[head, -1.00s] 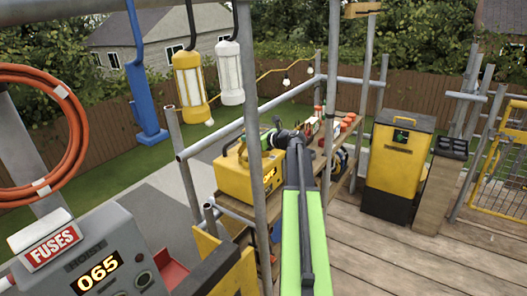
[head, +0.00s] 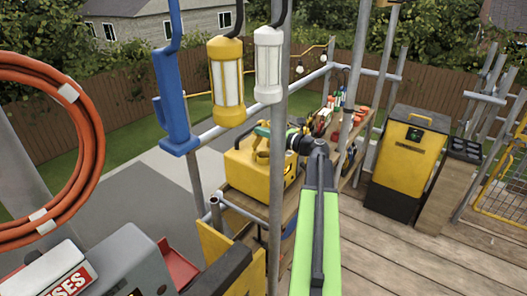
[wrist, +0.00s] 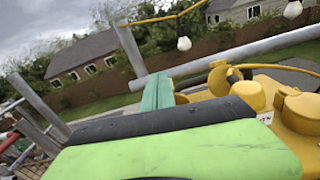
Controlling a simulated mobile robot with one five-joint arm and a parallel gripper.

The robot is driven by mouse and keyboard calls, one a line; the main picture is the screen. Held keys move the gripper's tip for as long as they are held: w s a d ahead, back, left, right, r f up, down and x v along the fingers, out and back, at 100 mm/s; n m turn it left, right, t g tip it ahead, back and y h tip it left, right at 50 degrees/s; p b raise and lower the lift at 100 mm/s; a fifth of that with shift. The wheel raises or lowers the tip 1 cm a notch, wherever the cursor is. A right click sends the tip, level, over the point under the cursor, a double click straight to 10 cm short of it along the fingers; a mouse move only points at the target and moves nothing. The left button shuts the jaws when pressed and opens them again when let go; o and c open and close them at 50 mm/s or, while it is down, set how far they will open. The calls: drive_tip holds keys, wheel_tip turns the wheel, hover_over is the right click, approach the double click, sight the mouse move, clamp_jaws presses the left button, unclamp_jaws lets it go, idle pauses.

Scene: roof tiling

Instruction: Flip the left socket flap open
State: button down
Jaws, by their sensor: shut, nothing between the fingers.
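A yellow power box (head: 238,177) stands on a wooden shelf, with its display side partly hidden by a pole. My gripper (head: 263,131), with teal fingers, is at the top of the box, shut and empty. In the wrist view the shut fingers (wrist: 157,93) point past the left side of the yellow round socket parts (wrist: 250,95). Another yellow round part (wrist: 302,108) lies farther right. I cannot tell which part is the left flap, or whether my fingers touch it.
A scaffold pole (head: 277,190) rises just in front of the box. Lanterns (head: 227,85) and a blue tool (head: 175,110) hang at the left. Several items stand farther along the shelf. A yellow bin (head: 410,155) stands at the right on the open plank deck.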

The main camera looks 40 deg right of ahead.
drive_tip(key=s+f+n+g+p, duration=0.1)
drive_tip(key=s+f+g, duration=0.1)
drive_tip(key=s, duration=0.3)
drive_tip(key=shift+s+d+f+h, duration=0.2)
drive_tip(key=shift+d+f+h, duration=0.15)
drive_tip(key=shift+f, duration=0.2)
drive_tip(key=shift+s+d+f+p, duration=0.3)
drive_tip(key=shift+s+d+p, duration=0.3)
drive_tip(key=shift+s+d, duration=0.1)
drive_tip(key=shift+a, duration=0.1)
